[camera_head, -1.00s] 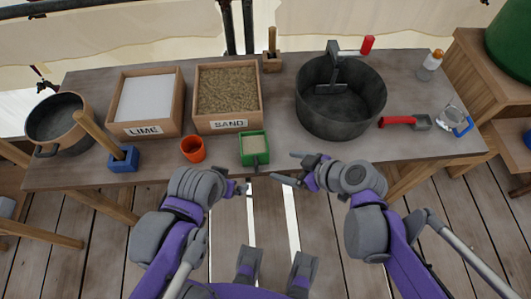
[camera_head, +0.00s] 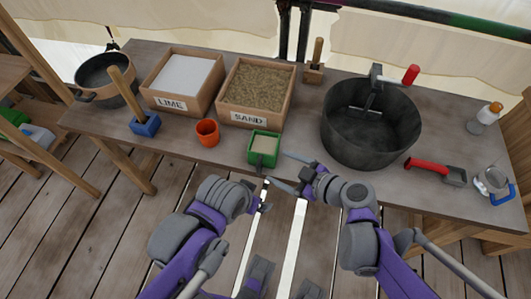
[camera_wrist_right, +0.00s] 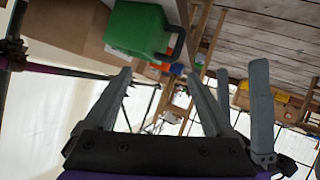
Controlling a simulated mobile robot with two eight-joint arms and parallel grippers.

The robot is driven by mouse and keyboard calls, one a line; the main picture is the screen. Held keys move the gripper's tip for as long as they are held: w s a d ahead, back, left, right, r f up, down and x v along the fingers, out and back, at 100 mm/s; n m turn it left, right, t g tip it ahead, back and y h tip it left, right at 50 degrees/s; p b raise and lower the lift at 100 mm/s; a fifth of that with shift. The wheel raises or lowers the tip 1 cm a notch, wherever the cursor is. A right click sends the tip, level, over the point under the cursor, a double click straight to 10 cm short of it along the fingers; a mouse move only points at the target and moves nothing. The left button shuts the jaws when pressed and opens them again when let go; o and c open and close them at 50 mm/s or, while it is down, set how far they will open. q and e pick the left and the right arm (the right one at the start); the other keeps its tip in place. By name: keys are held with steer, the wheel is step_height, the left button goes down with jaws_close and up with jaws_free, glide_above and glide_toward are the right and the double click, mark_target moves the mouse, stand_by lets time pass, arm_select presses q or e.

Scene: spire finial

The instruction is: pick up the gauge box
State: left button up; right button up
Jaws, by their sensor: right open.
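The gauge box, which I take to be the small green open box with pale contents (camera_head: 264,147), stands upright at the front edge of the table, with a dark handle facing me. In the right wrist view the green box (camera_wrist_right: 138,28) shows at the top, beyond the fingers. My right gripper (camera_head: 293,172) is open and empty, just right of the box and apart from it; its fingers also show in the wrist view (camera_wrist_right: 158,75). My left gripper (camera_head: 263,196) is below the table's front edge, in front of the box; its jaw state is unclear.
On the table (camera_head: 330,185) are an orange cup (camera_head: 207,132), a blue-based tool (camera_head: 145,126), the lime box (camera_head: 170,104), the sand box (camera_head: 246,119), a black bucket (camera_head: 370,145) and a red-handled scoop (camera_head: 428,165). A dark pot (camera_head: 110,95) stands at the left.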

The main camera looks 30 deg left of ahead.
mark_target(262, 159)
steer(key=b+x, duration=0.1)
steer(key=x, duration=0.7)
steer(key=shift+a+f, duration=0.1)
steer(key=shift+f, duration=0.05)
steer(key=c, duration=1.3)
